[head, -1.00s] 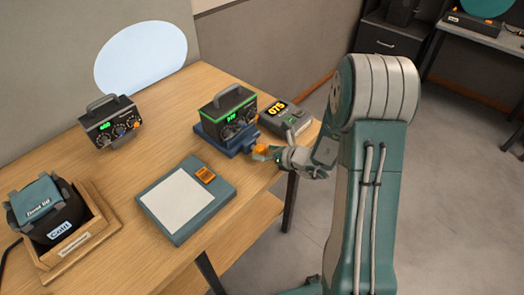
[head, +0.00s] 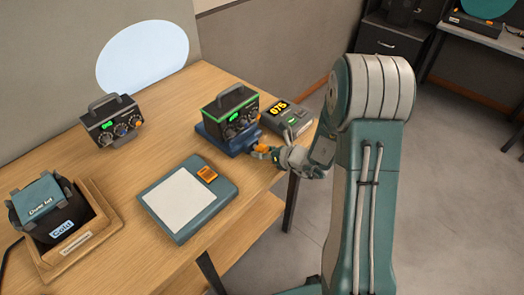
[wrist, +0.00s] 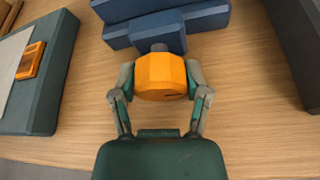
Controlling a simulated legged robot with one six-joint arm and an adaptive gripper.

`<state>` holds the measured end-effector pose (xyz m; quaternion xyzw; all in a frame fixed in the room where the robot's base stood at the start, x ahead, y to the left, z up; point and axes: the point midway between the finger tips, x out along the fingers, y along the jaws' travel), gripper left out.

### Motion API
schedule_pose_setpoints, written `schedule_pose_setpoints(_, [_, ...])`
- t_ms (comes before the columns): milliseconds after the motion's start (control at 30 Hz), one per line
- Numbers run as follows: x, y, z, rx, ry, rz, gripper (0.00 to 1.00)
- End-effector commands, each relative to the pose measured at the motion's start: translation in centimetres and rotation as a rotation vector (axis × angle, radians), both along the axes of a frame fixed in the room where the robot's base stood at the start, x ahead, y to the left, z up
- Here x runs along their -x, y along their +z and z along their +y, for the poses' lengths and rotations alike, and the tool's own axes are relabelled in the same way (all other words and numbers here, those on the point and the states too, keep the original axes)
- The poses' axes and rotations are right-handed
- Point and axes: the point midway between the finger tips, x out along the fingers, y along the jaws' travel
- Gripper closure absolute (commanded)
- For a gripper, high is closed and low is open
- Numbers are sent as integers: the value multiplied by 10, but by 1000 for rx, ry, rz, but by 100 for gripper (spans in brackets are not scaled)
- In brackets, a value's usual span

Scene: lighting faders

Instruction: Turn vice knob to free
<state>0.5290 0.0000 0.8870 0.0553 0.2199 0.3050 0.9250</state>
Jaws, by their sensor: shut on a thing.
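The orange vice knob (wrist: 160,77) sticks out from the front of the blue vice (wrist: 168,24) on a short dark shaft. My gripper (wrist: 160,88) is shut on the knob, one finger on each side, in the wrist view. A dark slot mark shows on the knob's lower right face. In the head view the knob (head: 262,148) is partly hidden by my gripper (head: 268,154). The blue vice (head: 222,142) sits on the table near its right edge and carries a dark box with a green-edged top (head: 230,112), a handle and dials.
A display unit reading 075 (head: 288,118) stands right of the vice. A teal-framed pad (head: 186,200) lies in front, left of my gripper. A second dialled box (head: 112,122) and a wooden tray (head: 75,250) holding a dark container are further left.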

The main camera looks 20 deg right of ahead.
Motion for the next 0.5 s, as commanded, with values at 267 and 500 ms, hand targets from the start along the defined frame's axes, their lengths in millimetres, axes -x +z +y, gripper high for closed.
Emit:
schedule_pose_setpoints(267, [1, 0, 0, 127, -2, -83, 87])
schedule_pose_setpoints(500, [1, 0, 1, 265, -1, -176, 87])
